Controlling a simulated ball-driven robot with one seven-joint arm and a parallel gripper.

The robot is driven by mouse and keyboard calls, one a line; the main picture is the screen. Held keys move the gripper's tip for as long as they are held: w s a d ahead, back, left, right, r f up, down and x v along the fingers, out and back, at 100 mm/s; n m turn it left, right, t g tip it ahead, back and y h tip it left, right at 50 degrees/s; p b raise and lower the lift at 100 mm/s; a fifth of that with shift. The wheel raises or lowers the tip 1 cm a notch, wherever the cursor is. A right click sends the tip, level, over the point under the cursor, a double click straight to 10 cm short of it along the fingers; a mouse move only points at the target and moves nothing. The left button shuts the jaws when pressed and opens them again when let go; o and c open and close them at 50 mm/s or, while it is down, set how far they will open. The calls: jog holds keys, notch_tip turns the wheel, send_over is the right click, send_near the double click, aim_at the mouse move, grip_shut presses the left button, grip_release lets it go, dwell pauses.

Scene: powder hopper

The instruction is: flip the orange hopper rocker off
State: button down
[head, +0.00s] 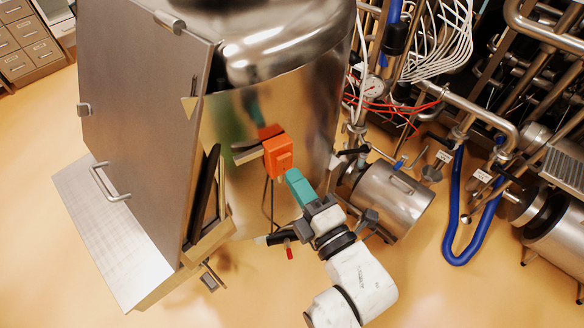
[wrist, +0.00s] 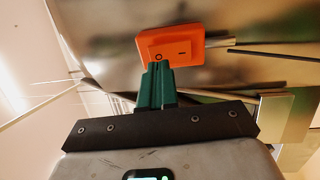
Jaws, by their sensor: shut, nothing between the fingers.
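The orange hopper rocker (head: 279,154) is a small box with a raised rocker face, on the side of the shiny steel hopper (head: 290,95). In the wrist view the orange rocker (wrist: 172,49) shows a round mark on its left part and a line mark on its right part. My gripper (head: 290,174) has green fingers, shut and empty, with the tips right by the rocker's lower edge. In the wrist view the gripper's tips (wrist: 158,66) overlap the lower left of the rocker, near the round mark. I cannot tell whether they touch it.
A large steel door panel (head: 145,120) with a handle stands left of the rocker. A steel motor-like cylinder (head: 390,198) and pipes with a blue hose (head: 452,225) lie to the right. The yellow floor at the lower left is clear.

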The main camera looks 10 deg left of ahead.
aim_at(284, 165)
jog(key=shift+x, duration=1.1)
jog(key=shift+w+a+r+p, duration=0.1)
jog(key=shift+w+r+p, duration=0.1)
jog(key=shift+p, duration=0.45)
jog(key=shift+s+f, duration=0.1)
jog(key=shift+f, duration=0.05)
jog(key=shift+s, duration=0.1)
